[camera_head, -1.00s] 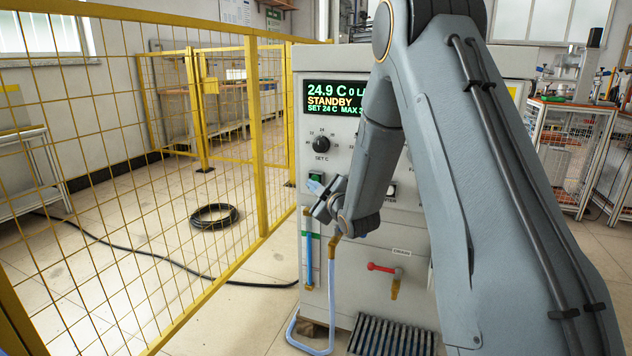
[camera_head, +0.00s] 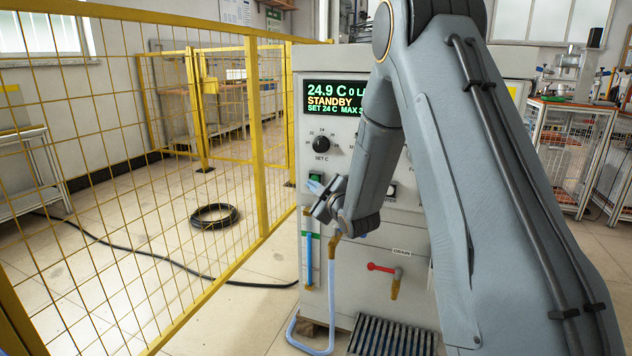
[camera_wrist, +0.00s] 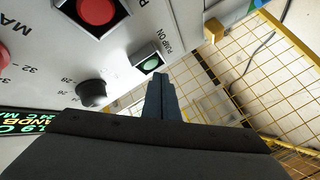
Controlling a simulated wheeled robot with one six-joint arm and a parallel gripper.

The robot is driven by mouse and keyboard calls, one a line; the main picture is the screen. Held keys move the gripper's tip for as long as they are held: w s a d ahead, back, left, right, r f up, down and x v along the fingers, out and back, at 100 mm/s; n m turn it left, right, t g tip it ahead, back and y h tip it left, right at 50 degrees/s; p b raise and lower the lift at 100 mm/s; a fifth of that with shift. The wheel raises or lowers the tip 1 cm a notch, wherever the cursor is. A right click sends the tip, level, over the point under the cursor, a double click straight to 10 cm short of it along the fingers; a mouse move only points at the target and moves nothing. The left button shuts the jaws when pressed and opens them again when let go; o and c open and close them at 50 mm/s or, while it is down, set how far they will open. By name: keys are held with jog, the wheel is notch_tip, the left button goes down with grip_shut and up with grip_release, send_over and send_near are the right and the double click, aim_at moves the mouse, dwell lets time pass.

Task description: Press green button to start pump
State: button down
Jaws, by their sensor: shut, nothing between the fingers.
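The green button (camera_head: 316,177) sits in a dark square frame on the front panel of the grey cabinet (camera_head: 285,330). In the wrist view the green button (camera_wrist: 151,64) shows lit pale green beside the label PUMP ON. My gripper (camera_head: 316,188) is shut and empty, with its tips close in front of the button and covering part of it in the head view. In the wrist view the shut fingers (camera_wrist: 161,80) point toward the panel, just below and right of the button. I cannot tell whether they touch it. The display (camera_head: 333,97) reads STANDBY.
A black knob (camera_head: 321,145) is above the button. A large red button (camera_wrist: 97,10) is near it in the wrist view. A blue hose (camera_head: 331,290) and red drain valve (camera_head: 382,268) are below. A yellow mesh fence (camera_head: 255,130) stands left.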

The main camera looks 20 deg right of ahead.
jog(key=shift+w, duration=0.1)
jog(key=shift+w+d, duration=0.25)
jog(key=shift+w, duration=0.05)
jog(key=shift+w+d, duration=0.3)
jog(key=shift+w, duration=0.1)
dwell(1.0)
jog(key=shift+s+a, duration=0.5)
jog(key=shift+s, duration=0.25)
jog(key=shift+s+a+p, duration=0.3)
jog(key=shift+s+a, duration=0.45)
jog(key=shift+s, duration=0.25)
jog(key=shift+s+a+p, duration=0.3)
jog(key=shift+s+a, duration=0.45)
jog(key=shift+s, duration=0.25)
jog(key=s+a+p, duration=0.1)
jog(key=s+a, duration=0.5)
jog(key=s, duration=0.3)
jog(key=shift+a+p, duration=0.25)
jog(key=shift+p, duration=0.15)
